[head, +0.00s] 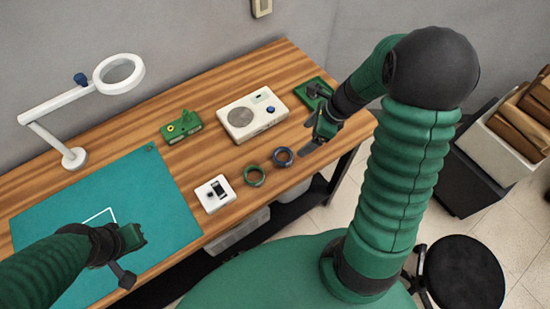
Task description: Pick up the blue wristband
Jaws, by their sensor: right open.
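The blue wristband (284,163) is a small dark blue ring lying flat near the front edge of the wooden table (235,88). A similar green wristband (254,184) lies just left of it, close beside it. My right gripper (310,138) is open and empty, just right of the blue wristband and apart from it; its height over the table is hard to judge. My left gripper (132,262) is over the front of the teal mat, away from both wristbands; its jaw opening is unclear.
A white radio-like box (232,118), a green device (176,128), a small white switch box (213,203) and a green square base (305,92) stand around. The teal mat (150,195) and a white magnifier lamp (60,108) are left. A black stool (455,275) stands on the floor.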

